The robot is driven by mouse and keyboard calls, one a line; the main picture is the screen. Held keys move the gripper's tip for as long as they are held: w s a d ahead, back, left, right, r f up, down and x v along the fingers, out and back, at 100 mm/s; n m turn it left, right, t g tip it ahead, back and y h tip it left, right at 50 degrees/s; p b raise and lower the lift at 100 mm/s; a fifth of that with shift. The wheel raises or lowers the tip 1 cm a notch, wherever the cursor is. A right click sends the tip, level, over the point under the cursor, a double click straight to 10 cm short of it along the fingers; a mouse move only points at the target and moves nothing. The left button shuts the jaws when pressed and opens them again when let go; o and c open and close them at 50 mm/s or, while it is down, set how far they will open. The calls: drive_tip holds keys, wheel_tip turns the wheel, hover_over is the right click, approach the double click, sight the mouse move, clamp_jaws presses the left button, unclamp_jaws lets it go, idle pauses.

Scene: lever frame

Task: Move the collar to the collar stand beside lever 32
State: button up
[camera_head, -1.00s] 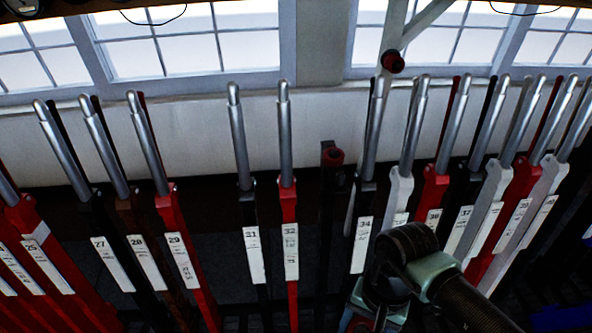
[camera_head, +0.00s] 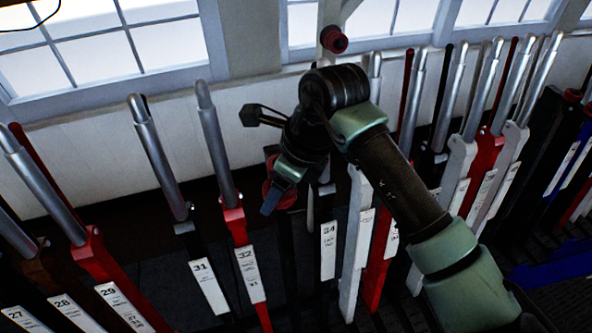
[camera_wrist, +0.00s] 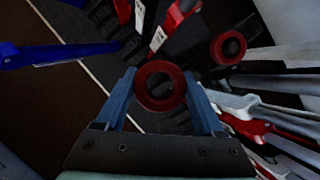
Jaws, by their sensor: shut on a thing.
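My gripper (camera_wrist: 160,98) is shut on a red ring-shaped collar (camera_wrist: 143,90), with a blue finger on each side of it. In the head view my gripper (camera_head: 271,200) hangs just right of lever 32 (camera_head: 232,222), a red lever with a silver handle and a white label. Dark red shows beside the fingers there, partly covered; I cannot tell whether it is the held collar or another. A second red ring (camera_wrist: 228,47) on a black mount is at upper right in the wrist view, apart from the collar. The stand beside lever 32 is largely hidden behind my gripper.
Lever 31 (camera_head: 181,215) stands left of lever 32. Lever 34's label (camera_head: 328,250) shows to the right, with more levers close together beyond. Another red ring (camera_head: 334,39) sits high on the window post. A blue lever (camera_wrist: 60,54) crosses the wrist view's left.

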drive_tip(key=m, duration=0.2)
drive_tip(key=w+d+r+m+t, duration=0.1)
drive_tip(key=m, duration=0.1)
drive_tip(key=w+r+m+t+h+b, duration=0.1)
drive_tip(key=m, duration=0.1)
drive_tip(key=shift+d, duration=0.35)
drive_tip(key=shift+w+d+f+m+t+h+b, duration=0.1)
drive_tip(key=shift+w+f+m+t+h+b, duration=0.15)
drive_tip(key=shift+w+f+m+b, duration=0.55)
drive_tip(key=shift+w+d+f+m+t+h+b, duration=0.15)
drive_tip(key=shift+w+f+m+h+b, duration=0.3)
drive_tip(key=shift+w+m, duration=0.5)
drive_tip(key=shift+w, duration=0.15)
drive_tip(key=shift+a+f, duration=0.1)
drive_tip(key=shift+f, duration=0.1)
drive_tip(key=shift+f+b, duration=2.65)
drive_tip(key=shift+f, duration=0.65)
drive_tip(key=o, duration=1.3)
drive_tip(key=shift+c, duration=0.2)
